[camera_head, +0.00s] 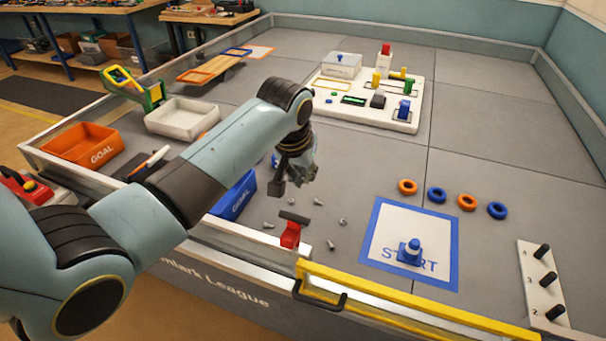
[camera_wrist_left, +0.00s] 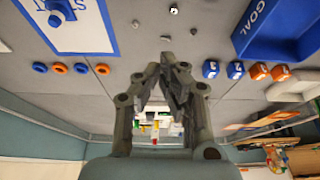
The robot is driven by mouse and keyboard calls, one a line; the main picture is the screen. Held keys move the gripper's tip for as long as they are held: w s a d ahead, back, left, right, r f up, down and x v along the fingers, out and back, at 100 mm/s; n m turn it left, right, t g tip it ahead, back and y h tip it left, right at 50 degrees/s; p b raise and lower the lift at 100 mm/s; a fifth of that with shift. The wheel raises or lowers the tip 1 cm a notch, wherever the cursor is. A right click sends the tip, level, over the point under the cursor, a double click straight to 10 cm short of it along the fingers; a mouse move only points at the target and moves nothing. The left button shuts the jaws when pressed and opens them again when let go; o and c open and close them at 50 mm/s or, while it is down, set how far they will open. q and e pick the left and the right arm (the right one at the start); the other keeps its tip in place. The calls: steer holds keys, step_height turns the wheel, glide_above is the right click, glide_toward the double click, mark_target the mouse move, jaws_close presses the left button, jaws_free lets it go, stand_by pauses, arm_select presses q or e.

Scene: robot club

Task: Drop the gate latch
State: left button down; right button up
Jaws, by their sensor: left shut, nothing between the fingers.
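The yellow gate bar (camera_head: 420,312) runs along the front edge of the field, with a dark curved handle (camera_head: 320,298) at its left end. A red block with a dark bar on top (camera_head: 290,234) stands just behind that end; it may be the latch, but I cannot tell. My left gripper (camera_head: 302,168) hangs above the field, behind and above the red block and apart from it. In the left wrist view its fingers (camera_wrist_left: 168,62) meet at the tips with nothing between them. Neither the gate nor the red block shows there. My right gripper is in neither view.
Several loose bolts (camera_head: 343,222) lie around the red block. A blue goal bin (camera_head: 236,196) is partly behind my arm. A peg board (camera_head: 540,285) is far right.

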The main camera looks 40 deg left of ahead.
mark_target(291, 235)
arm_select(q)
steer(key=d+b+x, duration=0.1)
steer(key=x, duration=0.7)
steer(key=s+p, duration=0.1)
steer(key=s, duration=0.1)
steer(key=s+p, duration=0.1)
steer(key=s, duration=0.1)
steer(key=shift+r, duration=0.25)
